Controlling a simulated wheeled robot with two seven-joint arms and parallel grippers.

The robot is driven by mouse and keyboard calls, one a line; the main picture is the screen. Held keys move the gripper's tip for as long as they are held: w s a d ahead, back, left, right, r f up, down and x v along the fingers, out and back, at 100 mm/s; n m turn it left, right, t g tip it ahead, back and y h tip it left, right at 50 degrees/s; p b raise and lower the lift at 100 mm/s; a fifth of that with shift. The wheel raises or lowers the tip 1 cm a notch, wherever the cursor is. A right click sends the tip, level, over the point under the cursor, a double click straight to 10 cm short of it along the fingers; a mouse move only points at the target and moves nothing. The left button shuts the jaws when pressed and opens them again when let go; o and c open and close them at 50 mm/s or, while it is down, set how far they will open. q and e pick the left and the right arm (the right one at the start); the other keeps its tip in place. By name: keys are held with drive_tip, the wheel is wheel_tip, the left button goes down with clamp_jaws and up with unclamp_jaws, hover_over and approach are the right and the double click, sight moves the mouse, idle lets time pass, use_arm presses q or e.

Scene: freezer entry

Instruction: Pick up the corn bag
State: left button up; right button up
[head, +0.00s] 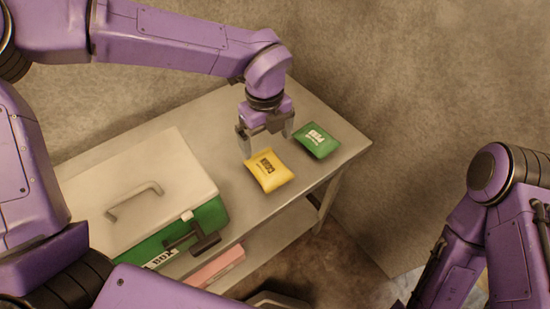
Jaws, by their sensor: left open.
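The yellow corn bag (268,170) lies flat on the table, with dark print on its top. My left gripper (266,147) points down just over the back edge of the corn bag, its two fingers apart with nothing held between them. Whether the fingertips touch the bag I cannot tell. My right gripper is out of the picture; only part of that arm shows at the lower right.
A green bag (317,140) lies right of the corn bag, close to the right finger. A green box with a white lid (140,195) and handle stands on the table (225,120) at left. A pink object (218,268) is below, on a lower shelf.

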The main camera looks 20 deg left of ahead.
sight(268, 164)
use_arm(q)
drive_tip(key=shift+s+f, duration=0.1)
drive_tip(key=shift+f, duration=0.6)
drive_tip(key=f+p, duration=0.1)
drive_tip(key=f, duration=0.5)
drive_tip(key=f+p, duration=0.1)
drive_tip(key=f, duration=0.2)
drive_tip(key=shift+w+f+p, duration=0.1)
drive_tip(key=shift+w+p, duration=0.2)
drive_tip(key=shift+w+f, duration=0.1)
drive_tip(key=shift+f, duration=0.25)
drive_tip(key=c, duration=1)
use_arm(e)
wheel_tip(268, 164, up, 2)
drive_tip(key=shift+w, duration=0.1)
